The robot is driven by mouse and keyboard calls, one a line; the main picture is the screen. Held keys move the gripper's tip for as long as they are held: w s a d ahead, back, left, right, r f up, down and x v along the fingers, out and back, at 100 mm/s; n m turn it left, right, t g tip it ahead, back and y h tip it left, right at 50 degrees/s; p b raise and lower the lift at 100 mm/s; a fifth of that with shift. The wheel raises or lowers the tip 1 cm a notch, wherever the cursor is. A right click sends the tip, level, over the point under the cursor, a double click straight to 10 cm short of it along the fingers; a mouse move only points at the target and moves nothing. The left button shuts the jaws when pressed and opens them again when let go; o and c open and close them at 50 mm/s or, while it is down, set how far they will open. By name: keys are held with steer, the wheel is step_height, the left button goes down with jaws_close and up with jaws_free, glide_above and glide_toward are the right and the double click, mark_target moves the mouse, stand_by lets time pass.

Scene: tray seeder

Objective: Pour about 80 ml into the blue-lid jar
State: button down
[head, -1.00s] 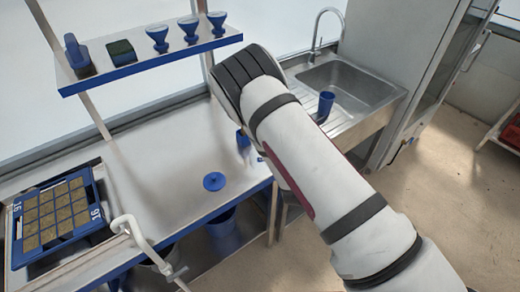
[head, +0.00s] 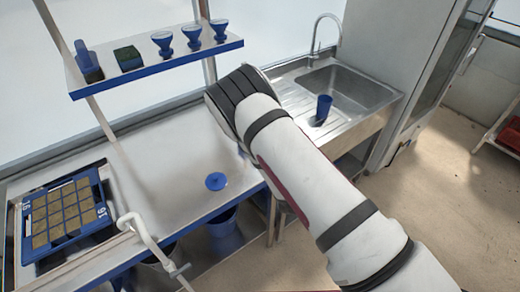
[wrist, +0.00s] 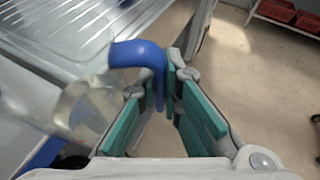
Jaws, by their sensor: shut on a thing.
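In the wrist view my gripper (wrist: 160,84) is shut on the blue curved handle (wrist: 136,54) of a clear vessel (wrist: 82,108). The vessel is at the left of that view, blurred and see-through. I cannot tell how much is in it. In the head view my arm hides the gripper and most of the vessel. A round blue lid-like disc with a knob (head: 216,181) lies on the bench near its front edge, left of my arm. I cannot make out a jar with a blue lid in either view.
A shelf (head: 150,65) above the bench holds several blue-based items. A seeding tray (head: 65,213) with a blue frame is at the left. A blue cup (head: 323,108) stands by the sink (head: 352,88). The middle of the bench (head: 165,160) is clear.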

steer(key=shift+w+a+r+n+h+b, duration=0.6)
steer(key=shift+w+a+r+n+b, duration=0.2)
steer(key=shift+a+r+n+b, duration=0.25)
steer(key=shift+w+a+r+n+g+h+b, duration=0.3)
steer(key=shift+a+r+n+h+b, duration=0.1)
steer(key=shift+a+r+n+b, duration=0.3)
steer(key=w+a+r+n+h+b, duration=0.1)
steer(key=a+r+n+h+b, duration=0.1)
steer(key=r, duration=0.5)
steer(key=shift+w+a+n+b, duration=0.2)
steer(key=shift+a+n+b, duration=0.5)
steer(key=shift+a+n, duration=0.15)
steer(key=shift+w+a+r+n+h+b, duration=0.1)
steer(key=shift+w+a+n+h+b, duration=0.35)
steer(key=shift+n+b, duration=0.2)
steer(key=shift+w+a+r+n+h+b, duration=0.15)
steer(key=shift+a+r+n+h+b, duration=0.1)
steer(key=shift+a+r+n, duration=0.2)
steer(key=shift+w+a+r+n+h+b, duration=0.15)
steer(key=shift+a+r+n+b, duration=0.15)
steer(key=shift+a, duration=0.2)
stand_by(0.5)
